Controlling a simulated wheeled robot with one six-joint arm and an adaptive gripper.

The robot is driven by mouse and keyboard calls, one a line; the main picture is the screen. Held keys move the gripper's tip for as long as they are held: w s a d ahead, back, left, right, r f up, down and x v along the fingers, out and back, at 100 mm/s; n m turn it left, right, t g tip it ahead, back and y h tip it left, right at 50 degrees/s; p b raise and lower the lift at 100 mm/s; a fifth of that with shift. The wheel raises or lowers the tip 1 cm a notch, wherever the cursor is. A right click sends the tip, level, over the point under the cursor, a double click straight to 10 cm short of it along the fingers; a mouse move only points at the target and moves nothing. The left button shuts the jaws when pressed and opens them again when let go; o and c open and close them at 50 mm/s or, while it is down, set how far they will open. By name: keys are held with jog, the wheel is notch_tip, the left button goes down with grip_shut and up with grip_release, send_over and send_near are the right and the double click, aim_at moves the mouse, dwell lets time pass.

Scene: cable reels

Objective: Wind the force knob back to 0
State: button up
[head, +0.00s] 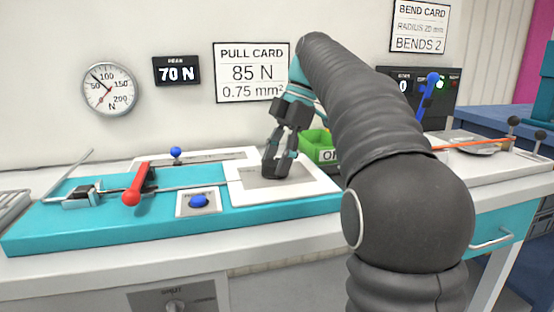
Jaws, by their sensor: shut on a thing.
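My gripper (277,170) reaches down over a white plate with a grey panel (307,192) at the right end of the teal bench fixture (85,232). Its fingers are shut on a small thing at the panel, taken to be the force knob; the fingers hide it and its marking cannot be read. A round gauge (118,88) in N hangs on the wall, its needle pointing to the upper left between 50 and 100. A dark display (177,70) beside it reads 70 N. The pull card (251,73) reads 85 N, 0.75 mm².
A red-handled lever (131,197) and a blue button (199,201) on a white plate stand left of my gripper. A blue-topped knob (176,152) stands behind. A green bin (318,143) sits close to the right of the gripper, partly behind my arm. The bend card (420,27) hangs at right.

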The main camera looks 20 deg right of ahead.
jog(key=shift+n+g, duration=0.4)
jog(key=shift+n, duration=0.6)
jog(key=o, duration=1.2)
